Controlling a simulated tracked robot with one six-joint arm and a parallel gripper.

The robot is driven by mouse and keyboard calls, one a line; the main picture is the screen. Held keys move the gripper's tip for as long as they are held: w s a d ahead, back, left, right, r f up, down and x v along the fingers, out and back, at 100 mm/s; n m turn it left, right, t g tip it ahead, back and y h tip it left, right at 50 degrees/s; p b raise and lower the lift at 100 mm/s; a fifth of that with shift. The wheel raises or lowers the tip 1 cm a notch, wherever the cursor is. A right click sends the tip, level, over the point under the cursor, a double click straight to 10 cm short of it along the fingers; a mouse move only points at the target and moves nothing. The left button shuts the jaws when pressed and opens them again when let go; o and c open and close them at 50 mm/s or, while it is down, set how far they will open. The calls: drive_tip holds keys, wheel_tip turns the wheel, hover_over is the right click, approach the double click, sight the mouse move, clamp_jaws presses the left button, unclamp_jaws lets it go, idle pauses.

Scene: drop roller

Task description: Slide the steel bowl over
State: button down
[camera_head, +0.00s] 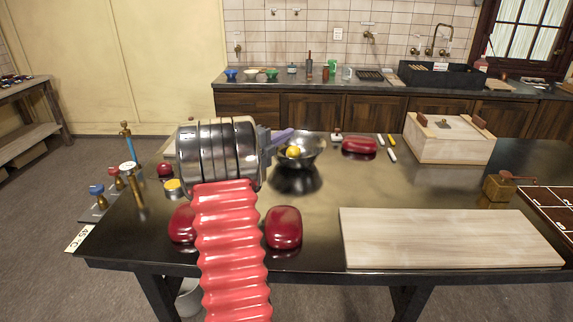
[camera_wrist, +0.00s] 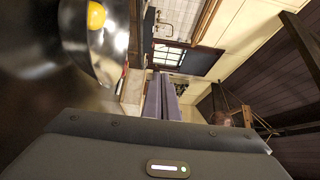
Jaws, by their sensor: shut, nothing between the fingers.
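The steel bowl (camera_head: 316,150) stands upright on the dark table (camera_head: 335,192), with a yellow ball (camera_head: 293,152) in it. My gripper (camera_head: 284,136) is shut and empty, its purple fingers at the bowl's left rim. I cannot tell whether they touch it. In the wrist view, the bowl (camera_wrist: 75,38) fills the upper left with the yellow ball (camera_wrist: 96,15) inside. The closed fingers of my gripper (camera_wrist: 160,80) show in the middle, to the right of the bowl. My arm hides part of the table's left side.
Red cushion-like objects lie at the front (camera_head: 284,227) and behind the bowl at right (camera_head: 359,146). A pale board (camera_head: 450,238) lies front right, a wooden box (camera_head: 449,140) back right. Small markers (camera_head: 391,154) lie near the box. Bare table lies right of the bowl.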

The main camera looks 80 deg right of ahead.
drive_tip(key=a+f, duration=0.1)
drive_tip(key=f, duration=0.5)
drive_tip(key=s+a+f, duration=0.1)
drive_tip(key=f, duration=0.3)
drive_tip(key=shift+a+f, duration=0.1)
drive_tip(key=shift+a, duration=0.2)
drive_tip(key=shift+w+d, duration=0.15)
drive_tip(key=shift+d, duration=0.3)
drive_tip(key=shift+w, duration=0.15)
